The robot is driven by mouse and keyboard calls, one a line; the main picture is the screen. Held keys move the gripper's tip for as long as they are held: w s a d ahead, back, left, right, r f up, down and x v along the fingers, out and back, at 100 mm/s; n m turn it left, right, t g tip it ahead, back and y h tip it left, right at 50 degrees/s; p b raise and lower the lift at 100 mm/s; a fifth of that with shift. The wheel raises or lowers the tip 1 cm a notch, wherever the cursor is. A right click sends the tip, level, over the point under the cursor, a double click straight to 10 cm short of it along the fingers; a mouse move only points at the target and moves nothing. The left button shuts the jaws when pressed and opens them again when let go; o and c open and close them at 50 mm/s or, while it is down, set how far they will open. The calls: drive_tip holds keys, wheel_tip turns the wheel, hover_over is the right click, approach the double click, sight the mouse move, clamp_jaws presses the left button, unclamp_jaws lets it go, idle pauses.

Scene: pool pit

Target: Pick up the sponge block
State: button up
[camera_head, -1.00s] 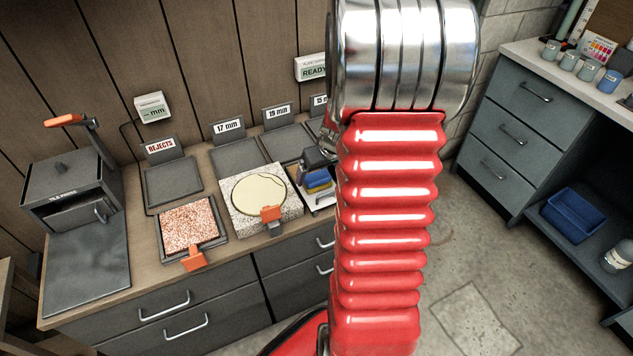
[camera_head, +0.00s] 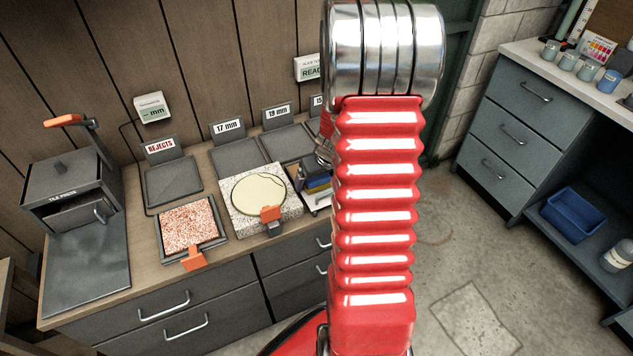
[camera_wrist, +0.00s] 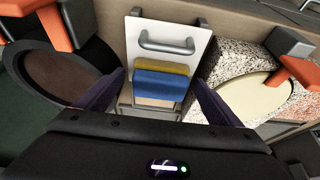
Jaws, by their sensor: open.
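The sponge block, blue with a yellow layer, shows in the wrist view (camera_wrist: 160,84). It lies in a white tray (camera_wrist: 196,42) with a grey handle at its far end. In the head view the sponge block (camera_head: 318,183) is small beside my arm, which partly hides the tray. My gripper (camera_wrist: 159,78) is open and empty. Its two dark fingers appear on either side of the block in the wrist view. Whether they are still above it or level with it I cannot tell. In the head view my arm hides most of the gripper.
Left of the tray in the head view, a speckled slab (camera_head: 290,212) with a cream disc has an orange clamp (camera_head: 270,213). A red-speckled tile (camera_head: 188,228) lies farther left. Dark labelled trays (camera_head: 237,156) line the back near the wall. A press (camera_head: 70,185) stands at the left.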

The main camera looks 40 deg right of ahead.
sight(318, 178)
drive_tip(key=c, duration=1.1)
drive_tip(key=shift+r, duration=0.1)
drive_tip(key=shift+c, duration=0.3)
wheel_tip(318, 178, up, 10)
drive_tip(key=shift+f, duration=0.1)
idle(0.4)
